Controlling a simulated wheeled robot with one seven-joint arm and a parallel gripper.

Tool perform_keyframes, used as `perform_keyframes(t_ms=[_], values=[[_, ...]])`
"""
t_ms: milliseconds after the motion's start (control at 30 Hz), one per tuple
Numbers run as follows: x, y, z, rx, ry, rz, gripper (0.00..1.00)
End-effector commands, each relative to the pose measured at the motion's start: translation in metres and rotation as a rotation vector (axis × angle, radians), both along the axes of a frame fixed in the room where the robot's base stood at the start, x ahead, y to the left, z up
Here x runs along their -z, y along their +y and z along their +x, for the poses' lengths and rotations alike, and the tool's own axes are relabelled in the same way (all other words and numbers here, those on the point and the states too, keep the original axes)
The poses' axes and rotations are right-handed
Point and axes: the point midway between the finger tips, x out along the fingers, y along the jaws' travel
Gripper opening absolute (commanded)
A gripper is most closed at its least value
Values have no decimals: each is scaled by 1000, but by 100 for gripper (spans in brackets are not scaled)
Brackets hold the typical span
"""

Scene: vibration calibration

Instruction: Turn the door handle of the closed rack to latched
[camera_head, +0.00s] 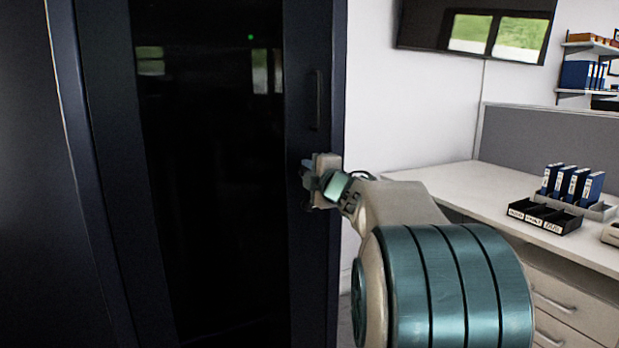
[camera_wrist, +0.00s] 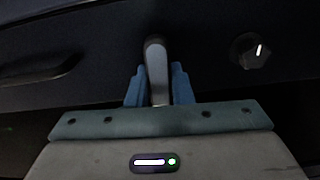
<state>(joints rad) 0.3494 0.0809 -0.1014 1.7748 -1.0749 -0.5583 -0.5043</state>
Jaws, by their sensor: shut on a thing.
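The closed rack (camera_head: 304,60) stands at the left in the head view, its dark door with a black glass panel (camera_head: 215,170). The door handle, a grey lever (camera_wrist: 156,66), shows in the wrist view, standing out between the blue fingers. My gripper (camera_head: 309,178) is at the door's right frame, below the vertical pull bar. In the wrist view my gripper (camera_wrist: 158,88) is shut on the lever, one finger on each side. In the head view my gripper hides the lever.
A dark pull bar (camera_head: 317,100) is fixed on the door frame; it also shows in the wrist view (camera_wrist: 40,68). A round black knob with a white mark (camera_wrist: 251,50) sits beside the lever. A white desk (camera_head: 480,185) with black trays (camera_head: 545,214) and blue binders (camera_head: 577,184) stands right.

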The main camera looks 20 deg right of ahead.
Motion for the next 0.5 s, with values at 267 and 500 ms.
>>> perform_keyframes(t_ms=[267, 500], values=[[1, -1, 0, 2, -2, -64, 0], [1, -1, 0, 2, -1, -72, 0]])
